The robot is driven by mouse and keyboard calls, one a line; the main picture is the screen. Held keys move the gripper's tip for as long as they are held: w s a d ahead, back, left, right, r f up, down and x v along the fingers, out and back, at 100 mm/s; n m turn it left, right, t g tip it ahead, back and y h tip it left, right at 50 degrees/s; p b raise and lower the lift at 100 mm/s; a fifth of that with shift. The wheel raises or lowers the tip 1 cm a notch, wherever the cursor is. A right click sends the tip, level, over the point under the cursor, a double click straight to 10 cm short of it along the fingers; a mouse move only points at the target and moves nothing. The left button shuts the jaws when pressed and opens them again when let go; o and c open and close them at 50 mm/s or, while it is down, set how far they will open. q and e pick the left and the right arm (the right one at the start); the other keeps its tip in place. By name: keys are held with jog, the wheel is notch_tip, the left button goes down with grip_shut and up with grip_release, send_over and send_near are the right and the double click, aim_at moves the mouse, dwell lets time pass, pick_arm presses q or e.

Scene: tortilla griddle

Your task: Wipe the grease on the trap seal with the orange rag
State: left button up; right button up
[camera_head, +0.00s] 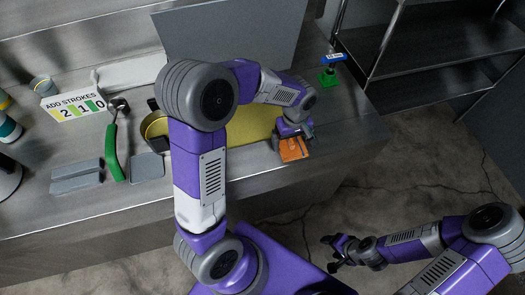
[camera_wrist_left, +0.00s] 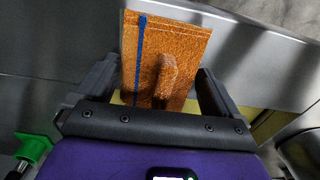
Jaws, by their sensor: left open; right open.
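The orange rag (camera_head: 293,150) lies at the front edge of the steel counter. In the left wrist view the rag (camera_wrist_left: 188,45) is a flat orange square with a blue stripe and a raised ridge in its middle. My left gripper (camera_head: 294,133) is open right over the rag; in the left wrist view its fingers (camera_wrist_left: 158,85) stand on either side of the ridge, not closed on it. My right gripper (camera_head: 340,250) is open and empty, out over the floor. I cannot make out the trap seal or any grease; my left arm hides part of the counter.
A yellow surface (camera_head: 255,123) lies behind my left arm, with a grey panel (camera_head: 225,35) at the back. A green block with a blue label (camera_head: 328,76) stands at the right. A sign (camera_head: 73,106), a green-handled tool (camera_head: 112,150) and grey blocks (camera_head: 77,177) sit at the left.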

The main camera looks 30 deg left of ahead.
pick_arm(q)
jog(key=shift+w, duration=0.15)
dwell(0.3)
jog(key=c, duration=1.1)
jog(key=shift+o, duration=0.2)
notch_tip(320, 180, up, 5)
jog(key=p, duration=0.4)
jog(key=shift+r, duration=0.1)
